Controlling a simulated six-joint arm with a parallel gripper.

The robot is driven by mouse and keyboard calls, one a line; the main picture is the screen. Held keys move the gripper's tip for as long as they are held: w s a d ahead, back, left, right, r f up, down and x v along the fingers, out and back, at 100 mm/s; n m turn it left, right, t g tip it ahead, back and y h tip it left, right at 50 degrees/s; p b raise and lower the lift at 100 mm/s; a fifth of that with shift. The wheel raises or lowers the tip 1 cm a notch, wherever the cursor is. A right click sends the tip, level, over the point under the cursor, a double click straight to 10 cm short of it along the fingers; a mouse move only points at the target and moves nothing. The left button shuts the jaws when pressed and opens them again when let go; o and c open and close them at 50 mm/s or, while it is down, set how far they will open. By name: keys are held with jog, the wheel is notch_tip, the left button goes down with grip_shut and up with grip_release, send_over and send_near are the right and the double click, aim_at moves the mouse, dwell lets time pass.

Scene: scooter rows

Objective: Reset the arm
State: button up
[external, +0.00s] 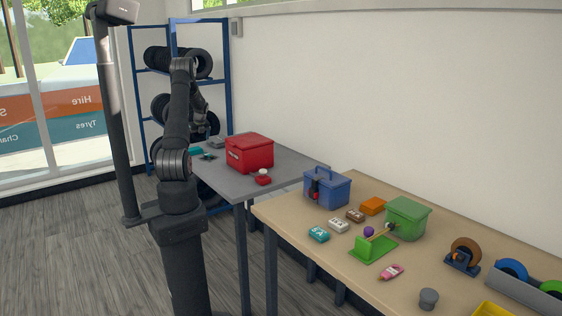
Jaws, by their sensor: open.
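My arm stands upright at the left of the external view, in front of the grey table (296,163). Its upper links rise and then fold forward and down. My gripper (206,126) is small and dark, beyond the arm links and partly hidden by them. It is open, above the left part of the grey table. I see nothing held in it, though its fingertips are hard to make out.
The grey table holds a red box (249,153) and small items. The wooden table (330,246) at the right holds a blue box (327,190), a green box (408,218), a green stand (373,249) and tape rolls. A blue rack (228,75) with tyres stands behind my arm.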

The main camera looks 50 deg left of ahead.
jog(key=w+d+r, duration=0.2)
jog(key=d+r, duration=0.2)
jog(key=r, duration=0.3)
jog(key=w+d+r, duration=0.3)
jog(key=d+r, duration=0.1)
jog(key=r, duration=0.3)
jog(key=w+d+n+g, duration=0.1)
jog(key=w+d+n, duration=0.1)
jog(key=d, duration=0.5)
jog(key=w+d+n+g, duration=0.1)
jog(key=w+d+n, duration=0.2)
jog(key=w+d, duration=0.2)
jog(key=w+d+n, duration=0.2)
jog(key=w+d, duration=0.1)
jog(key=d, duration=0.7)
jog(key=shift+w+d+f+g+h, duration=0.15)
jog(key=shift+w+d+g+h, duration=0.2)
jog(key=shift+w+g+h, duration=0.05)
